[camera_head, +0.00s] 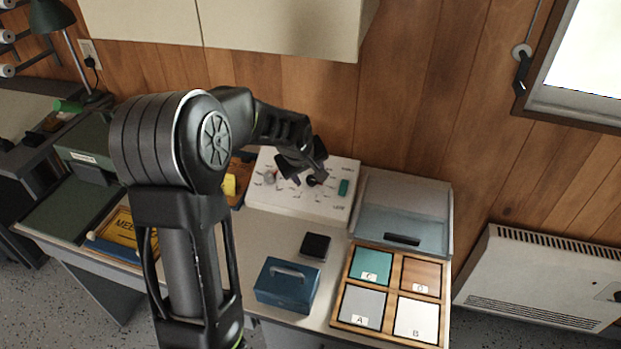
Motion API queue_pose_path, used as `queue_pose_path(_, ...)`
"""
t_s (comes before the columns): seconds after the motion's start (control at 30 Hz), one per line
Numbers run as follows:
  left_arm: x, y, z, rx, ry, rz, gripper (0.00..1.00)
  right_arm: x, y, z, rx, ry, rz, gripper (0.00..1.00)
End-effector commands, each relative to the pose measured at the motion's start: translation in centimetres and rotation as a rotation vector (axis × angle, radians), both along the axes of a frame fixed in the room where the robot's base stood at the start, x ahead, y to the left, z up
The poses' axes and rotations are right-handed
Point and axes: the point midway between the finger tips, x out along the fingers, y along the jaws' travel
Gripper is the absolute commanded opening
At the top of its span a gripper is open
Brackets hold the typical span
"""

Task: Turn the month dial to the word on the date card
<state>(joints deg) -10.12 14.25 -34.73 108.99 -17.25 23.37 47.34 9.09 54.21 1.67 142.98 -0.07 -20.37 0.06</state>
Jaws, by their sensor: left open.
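A white sloped panel (327,205) with dials and small printed labels stands against the wood wall. A grey knob (269,177) shows at its left, and a dark knob (313,181) shows near its middle, partly beside my fingers. A green patch (344,187) is at its right. The lettering is too small to read, so I cannot tell which knob is the month dial. My left gripper (308,177) is open over the upper middle of the panel, close to the dark knob; contact cannot be told. I cannot make out a date card. My right gripper is out of view.
A blue cash box (287,287) and a black pad (315,246) sit before the panel. A wooden tray (395,254) with lettered tiles and a clear-lidded bin (404,212) stand right. A yellow sign (121,229) lies left. A cabinet (280,25) overhangs the wall.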

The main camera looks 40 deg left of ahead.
Motion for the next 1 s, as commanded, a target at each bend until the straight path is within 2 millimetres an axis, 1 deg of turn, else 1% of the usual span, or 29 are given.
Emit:
queue_pose_path(0.03, 0.3, 0.2, -0.9, 0.001, 0.004, 0.001, 0.49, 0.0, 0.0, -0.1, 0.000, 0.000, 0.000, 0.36)
queue_pose_path(0.1, 0.8, 0.4, -1.9, 0.000, 0.003, 0.003, 0.49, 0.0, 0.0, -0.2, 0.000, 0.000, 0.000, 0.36)
queue_pose_path(0.23, 1.6, 0.6, -3.2, 0.000, 0.002, 0.002, 0.49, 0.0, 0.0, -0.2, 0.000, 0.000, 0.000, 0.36)
queue_pose_path(0.37, 1.9, 0.7, -3.7, 0.000, 0.000, 0.001, 0.49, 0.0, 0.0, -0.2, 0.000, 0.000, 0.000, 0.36)
queue_pose_path(0.6, 2.0, 0.7, -3.8, 0.000, -0.001, 0.000, 0.49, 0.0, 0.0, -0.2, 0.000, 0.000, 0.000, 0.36)
queue_pose_path(0.67, 2.0, 0.7, -3.8, 0.000, -0.001, 0.000, 0.45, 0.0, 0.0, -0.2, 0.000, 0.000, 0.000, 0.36)
queue_pose_path(1.0, 1.9, 0.7, -3.8, 0.000, -0.001, 0.000, 0.17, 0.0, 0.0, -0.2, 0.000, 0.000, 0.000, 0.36)
